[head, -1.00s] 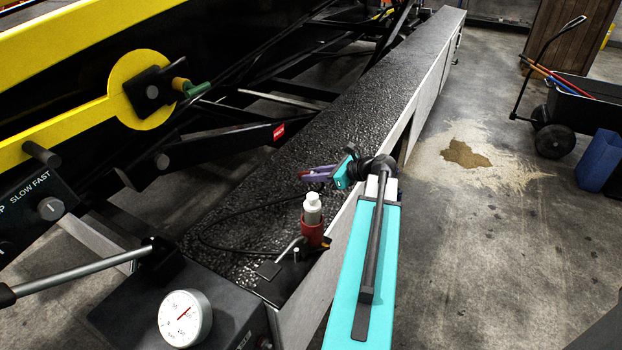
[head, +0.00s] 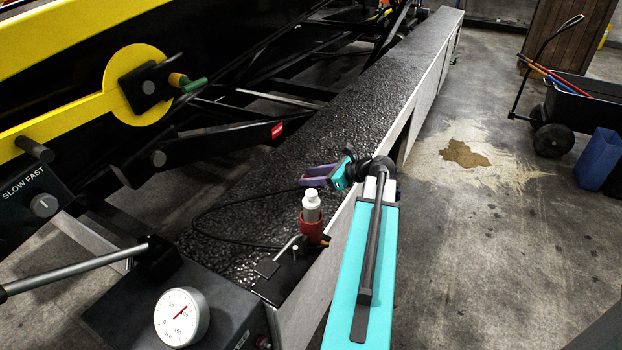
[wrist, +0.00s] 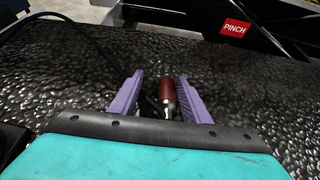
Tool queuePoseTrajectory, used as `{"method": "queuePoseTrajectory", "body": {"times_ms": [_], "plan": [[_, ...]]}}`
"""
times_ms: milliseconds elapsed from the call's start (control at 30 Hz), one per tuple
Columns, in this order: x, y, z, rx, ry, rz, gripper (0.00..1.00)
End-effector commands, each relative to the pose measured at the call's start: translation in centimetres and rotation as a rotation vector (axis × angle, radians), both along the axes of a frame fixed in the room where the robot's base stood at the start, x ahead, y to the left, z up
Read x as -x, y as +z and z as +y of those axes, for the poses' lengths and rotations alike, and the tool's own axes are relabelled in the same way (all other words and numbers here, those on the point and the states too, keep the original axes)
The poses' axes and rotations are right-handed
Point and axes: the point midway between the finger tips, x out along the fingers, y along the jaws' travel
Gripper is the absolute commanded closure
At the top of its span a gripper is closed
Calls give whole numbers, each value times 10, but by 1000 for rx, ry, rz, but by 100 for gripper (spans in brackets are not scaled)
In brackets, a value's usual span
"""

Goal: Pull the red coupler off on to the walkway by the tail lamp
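In the wrist view, the red coupler (wrist: 167,88), with a silver tip, lies between the two purple fingers of my gripper (wrist: 158,98), close to the right finger with a gap on the left. My gripper is open. In the head view, my gripper (head: 316,176) is low over the black textured walkway (head: 345,110), and the coupler cannot be made out there. A black hose (wrist: 88,45) runs toward the fingers; its join to the coupler is hidden. I cannot identify the tail lamp.
A white bottle (head: 312,207) in a red holder stands on the walkway's near end, close to my arm. A pressure gauge (head: 181,317) is at the lower left. The yellow loader frame (head: 60,125) and a red PINCH label (head: 277,130) border the walkway's left side.

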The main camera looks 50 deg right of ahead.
Motion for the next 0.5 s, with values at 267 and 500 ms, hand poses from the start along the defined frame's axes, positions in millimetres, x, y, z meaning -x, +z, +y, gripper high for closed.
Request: {"method": "queuePoseTrajectory", "body": {"times_ms": [267, 500], "plan": [[3, 1, -1, 0, 0, 0, 57], [23, 10, -5, 0, -2, 0, 57]]}}
